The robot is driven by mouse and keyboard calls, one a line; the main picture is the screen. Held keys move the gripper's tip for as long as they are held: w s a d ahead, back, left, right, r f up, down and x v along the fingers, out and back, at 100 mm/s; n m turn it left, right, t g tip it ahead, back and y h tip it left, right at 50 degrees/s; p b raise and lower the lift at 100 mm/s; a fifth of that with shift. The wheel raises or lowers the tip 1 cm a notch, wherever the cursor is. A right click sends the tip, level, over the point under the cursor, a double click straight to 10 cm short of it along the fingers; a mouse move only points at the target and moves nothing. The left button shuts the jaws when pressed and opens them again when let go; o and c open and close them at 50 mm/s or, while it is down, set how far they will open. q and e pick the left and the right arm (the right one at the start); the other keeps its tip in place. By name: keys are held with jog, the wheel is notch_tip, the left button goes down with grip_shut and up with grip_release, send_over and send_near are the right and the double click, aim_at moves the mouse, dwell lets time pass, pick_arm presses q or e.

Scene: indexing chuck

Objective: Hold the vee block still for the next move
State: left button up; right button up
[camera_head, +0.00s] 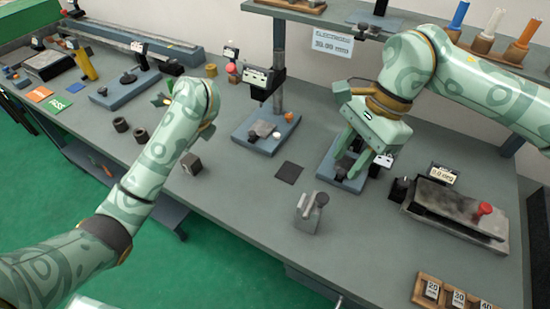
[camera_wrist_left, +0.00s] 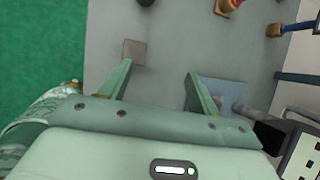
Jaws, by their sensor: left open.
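A small dark grey block (camera_head: 190,163), which I take for the vee block, sits on the bench near its front edge. A square brownish-grey face, probably this block (camera_wrist_left: 134,52), shows in the left wrist view, just past one fingertip. My left gripper (camera_head: 165,93) is mostly hidden behind its own wrist in the head view. In the left wrist view its fingers (camera_wrist_left: 159,72) are apart with nothing between them. My right gripper (camera_head: 349,160) points down over a blue-grey base (camera_head: 327,172), fingers apart around a small dark part. Contact there is unclear.
Two dark rings (camera_head: 121,125) stand left of the block. A gauge stand (camera_head: 265,133), a flat dark square (camera_head: 289,172) and a grey fixture with a knob (camera_head: 309,213) stand to its right. A long grey vise-like device (camera_head: 455,210) lies far right. Bench around the block is bare.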

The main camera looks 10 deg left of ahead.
pick_arm(q)
jog(key=s+d+r+n+g+h, duration=0.1)
jog(key=d+h, duration=0.1)
jog(key=d, duration=0.4)
jog(key=s+d+g+h, duration=0.1)
jog(key=s+d+h, duration=0.15)
jog(key=d, duration=0.35)
jog(key=g+h, duration=0.3)
jog(key=h, duration=0.1)
send_near(300, 211)
jog(key=w+a+r, duration=0.2)
jog(key=w, duration=0.1)
jog(key=x, duration=1.6)
jog(key=shift+s, duration=0.3)
jog(key=c, duration=1.2)
jog(key=o, duration=0.4)
jog(key=c, duration=0.4)
jog(key=shift+o, duration=0.2)
